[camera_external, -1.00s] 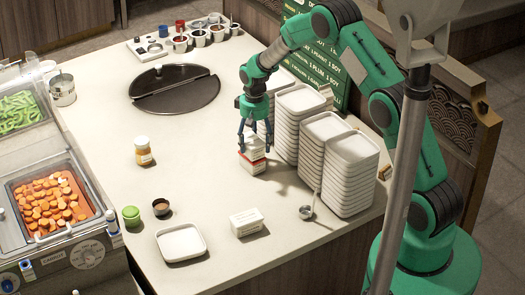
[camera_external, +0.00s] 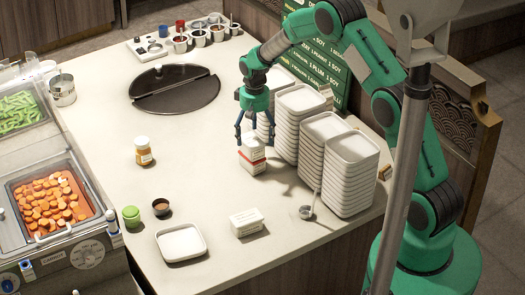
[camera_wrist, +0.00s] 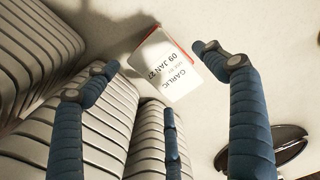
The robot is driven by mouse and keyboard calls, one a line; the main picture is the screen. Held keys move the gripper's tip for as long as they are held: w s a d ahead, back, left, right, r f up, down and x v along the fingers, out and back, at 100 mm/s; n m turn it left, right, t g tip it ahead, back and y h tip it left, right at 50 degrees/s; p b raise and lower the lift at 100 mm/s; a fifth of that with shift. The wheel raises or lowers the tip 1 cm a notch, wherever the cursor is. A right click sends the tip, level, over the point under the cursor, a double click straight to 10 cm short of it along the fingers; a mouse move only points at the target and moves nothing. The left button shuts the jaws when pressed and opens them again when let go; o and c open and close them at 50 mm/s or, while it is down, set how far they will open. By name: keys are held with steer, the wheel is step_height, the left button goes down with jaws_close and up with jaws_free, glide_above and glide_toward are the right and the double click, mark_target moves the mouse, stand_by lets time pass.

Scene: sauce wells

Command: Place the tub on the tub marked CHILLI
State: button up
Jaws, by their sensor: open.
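My gripper (camera_external: 254,140) is open, its blue fingers spread around and just above a small white tub (camera_external: 251,150). The tub appears to sit on a second white tub with a red band (camera_external: 252,166); the lower one's label is hidden. Another white tub (camera_external: 247,222) lies near the counter's front edge, its marking too small to read. I cannot read CHILLI anywhere.
Tall stacks of white dishes (camera_external: 345,178) stand close to the right of my gripper. A ladle (camera_external: 307,210), a single white dish (camera_external: 181,243), a green-lidded jar (camera_external: 131,215) and an orange jar (camera_external: 143,151) stand around.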

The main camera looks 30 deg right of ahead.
step_height(320, 180, up, 9)
stand_by(0.4)
stand_by(0.7)
step_height(320, 180, up, 15)
steer(key=t, duration=0.1)
glide_above(255, 139)
steer(key=s+d, duration=0.2)
steer(key=s, duration=0.6)
steer(key=s+d+r+t, duration=0.2)
steer(key=s+r, duration=0.9)
steer(key=s+d+r+t, duration=0.1)
steer(key=s+r, duration=0.1)
steer(key=s, duration=1.3)
steer(key=s+d+r+t, duration=0.1)
steer(key=s+r, duration=0.1)
steer(key=s, duration=1.3)
steer(key=shift+r+t, duration=0.3)
steer(key=shift+r, duration=0.1)
